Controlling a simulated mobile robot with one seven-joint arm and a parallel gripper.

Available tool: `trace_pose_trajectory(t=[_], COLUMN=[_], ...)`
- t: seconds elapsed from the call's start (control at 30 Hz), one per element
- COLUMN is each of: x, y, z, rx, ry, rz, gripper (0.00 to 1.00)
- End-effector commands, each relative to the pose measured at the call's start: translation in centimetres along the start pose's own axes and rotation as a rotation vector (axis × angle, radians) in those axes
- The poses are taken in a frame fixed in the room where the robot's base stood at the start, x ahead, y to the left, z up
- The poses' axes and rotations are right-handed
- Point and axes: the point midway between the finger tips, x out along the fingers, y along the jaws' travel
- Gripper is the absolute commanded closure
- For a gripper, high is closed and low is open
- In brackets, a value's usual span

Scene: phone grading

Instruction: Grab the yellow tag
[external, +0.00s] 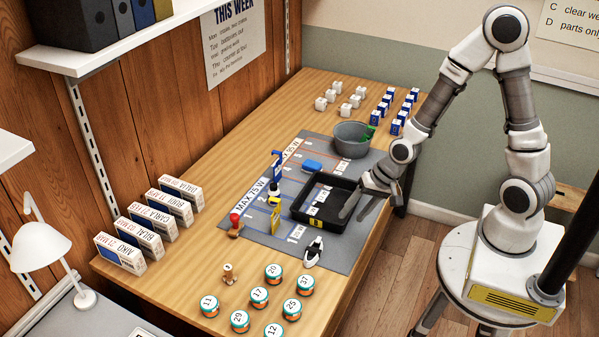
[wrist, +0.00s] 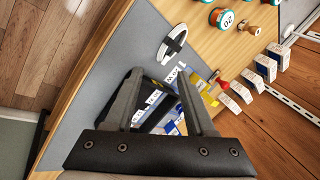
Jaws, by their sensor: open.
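A yellow upright piece (external: 276,220), which looks like the yellow tag, stands on the grey mat (external: 343,258) left of the black tray (external: 296,214). A smaller yellow-and-black item (external: 274,201) is just behind it. In the wrist view, yellow shows (wrist: 209,98) right of my right finger; I cannot tell which yellow item this is. My gripper (external: 358,208) is open and empty, over the right side of the tray and apart from the yellow pieces. In the wrist view my gripper (wrist: 160,76) has its fingers spread, with part of the dark tray between them.
A red-topped stamp (external: 235,225) and a blue upright tool (external: 277,170) stand near the yellow pieces. A black-and-white item (external: 314,252) lies in front of the tray. A grey bowl (external: 351,139) stands behind. Several numbered jars (external: 260,297) fill the table's near end.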

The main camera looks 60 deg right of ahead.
Motion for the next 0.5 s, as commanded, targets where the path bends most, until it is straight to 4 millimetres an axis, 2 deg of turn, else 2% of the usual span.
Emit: trace_pose_trajectory(t=[0.03,0.2,0.33,0.5], x=[1.5,4.7,6.3,7.3], y=[0.2,-0.6,-1.7,-3.7], z=[0.6,2.3,3.4,4.0], rx=[0.062,0.277,0.466,0.744], ry=[-0.02,-0.066,-0.105,-0.159], rz=[-0.019,-0.115,-0.2,-0.323], gripper=[0.45,0.45,0.45,0.45])
